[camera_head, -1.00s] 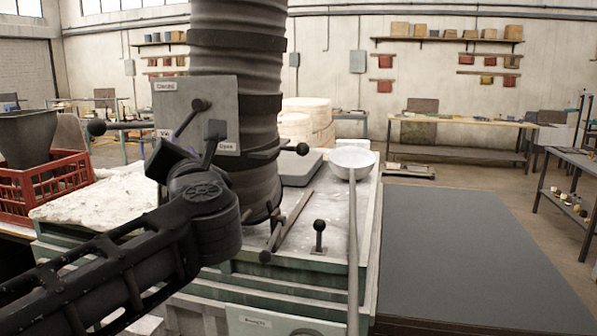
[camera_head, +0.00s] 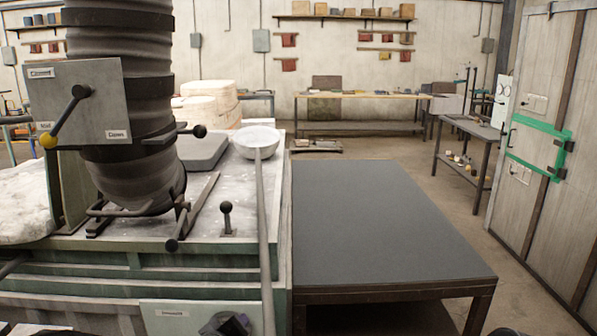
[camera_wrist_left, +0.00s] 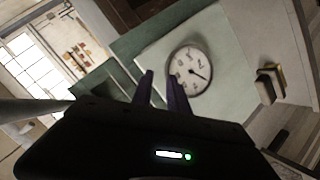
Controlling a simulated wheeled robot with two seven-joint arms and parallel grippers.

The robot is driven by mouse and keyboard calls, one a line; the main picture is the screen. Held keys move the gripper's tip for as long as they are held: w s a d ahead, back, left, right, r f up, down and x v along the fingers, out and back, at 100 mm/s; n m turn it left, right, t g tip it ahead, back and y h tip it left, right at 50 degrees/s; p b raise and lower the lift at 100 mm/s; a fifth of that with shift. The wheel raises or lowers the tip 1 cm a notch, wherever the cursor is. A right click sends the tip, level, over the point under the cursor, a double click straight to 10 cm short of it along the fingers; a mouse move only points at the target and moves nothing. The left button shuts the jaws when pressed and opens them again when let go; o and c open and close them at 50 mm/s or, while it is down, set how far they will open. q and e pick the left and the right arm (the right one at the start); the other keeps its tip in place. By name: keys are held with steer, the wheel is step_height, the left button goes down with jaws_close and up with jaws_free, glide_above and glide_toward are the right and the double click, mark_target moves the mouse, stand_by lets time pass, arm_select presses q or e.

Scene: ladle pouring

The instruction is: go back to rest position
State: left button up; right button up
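The ladle's pale bowl (camera_head: 257,141) rests on top of the green furnace-like unit (camera_head: 150,262). Its long handle (camera_head: 265,235) runs toward me past the front edge. My left gripper (camera_wrist_left: 163,85) shows in the left wrist view with two fingers apart and nothing between them. They point toward a pale green panel with a round gauge (camera_wrist_left: 188,71). In the head view, a dark part with a purple face at the bottom edge, left of the handle, appears to be this gripper; its fingers are unclear there. My right gripper is not in view.
A grey-topped table (camera_head: 385,215) stands right of the unit, its top clear. A ribbed column (camera_head: 118,90) with a lever box (camera_head: 100,115) stands over the unit. Several black-knobbed levers stick out. A tall cabinet (camera_head: 540,130) is at the far right.

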arm_select(q)
steer(key=s+d+f+m+g+h, duration=0.1)
steer(key=s+d+f+m+g, duration=0.15)
steer(key=s+f, duration=0.5)
steer(key=s+d+f+m+g+h, duration=0.1)
steer(key=s+d+f+m+g, duration=0.3)
steer(key=f, duration=0.7)
steer(key=s+f+g, duration=0.2)
steer(key=s+f, duration=0.5)
steer(key=s, duration=0.4)
steer(key=s+f+g, duration=0.3)
steer(key=s+f, duration=0.4)
steer(key=s, duration=0.4)
steer(key=shift+f+n, duration=0.4)
steer(key=shift+n, duration=0.05)
